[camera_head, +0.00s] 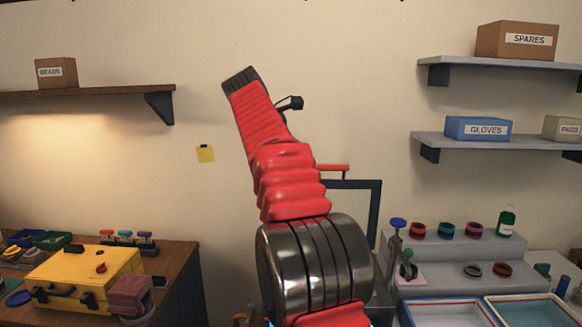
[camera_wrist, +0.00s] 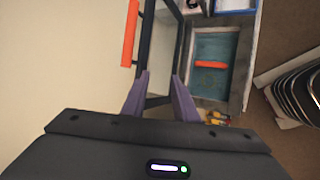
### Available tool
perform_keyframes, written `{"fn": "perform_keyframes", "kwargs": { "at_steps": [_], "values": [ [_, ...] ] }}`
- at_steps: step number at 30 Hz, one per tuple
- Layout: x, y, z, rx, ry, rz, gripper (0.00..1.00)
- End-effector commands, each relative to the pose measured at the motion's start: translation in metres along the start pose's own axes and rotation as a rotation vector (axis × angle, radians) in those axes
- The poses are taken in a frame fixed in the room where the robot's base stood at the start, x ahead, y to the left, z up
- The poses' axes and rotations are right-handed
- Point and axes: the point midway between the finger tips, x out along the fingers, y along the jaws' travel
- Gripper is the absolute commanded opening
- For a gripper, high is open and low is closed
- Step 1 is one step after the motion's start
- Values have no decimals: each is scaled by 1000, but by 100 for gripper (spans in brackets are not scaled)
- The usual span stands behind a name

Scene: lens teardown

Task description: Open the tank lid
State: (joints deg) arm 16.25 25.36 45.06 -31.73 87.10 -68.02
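A dark-framed panel, which looks like the tank lid (camera_wrist: 162,50), stands raised in the wrist view, seen nearly edge-on. Its orange-red handle bar (camera_wrist: 130,34) is at its left side. In the head view the lid's dark frame (camera_head: 376,205) and red handle (camera_head: 333,167) show behind my arm, upright above the bench. The tank (camera_wrist: 236,82) with teal inside lies right of the lid in the wrist view; an orange bar (camera_wrist: 210,64) shows in it. My gripper (camera_wrist: 159,74) has its two purple fingers apart, in front of the lid's lower part. Contact cannot be told.
In the head view, blue-rimmed trays (camera_head: 445,301) and a grey stepped stand (camera_head: 455,253) with several rings are at the right. A yellow case (camera_head: 85,275) sits on the wooden table at the left. Wall shelves (camera_head: 500,140) hang above right. Open wall lies left of my arm.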

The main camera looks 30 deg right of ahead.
Motion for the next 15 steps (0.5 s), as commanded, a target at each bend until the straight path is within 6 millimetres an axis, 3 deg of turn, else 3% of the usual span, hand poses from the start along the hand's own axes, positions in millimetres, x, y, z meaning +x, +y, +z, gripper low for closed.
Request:
{"fn": "perform_keyframes", "kwargs": {
  "at_steps": [8, 11, 15],
  "values": [
    [-22, -26, -10, 61, 65, 2, 7],
    [-34, -45, -16, 104, 108, -3, 0],
    [-49, -78, -25, 171, 168, -19, 0]
  ]
}}
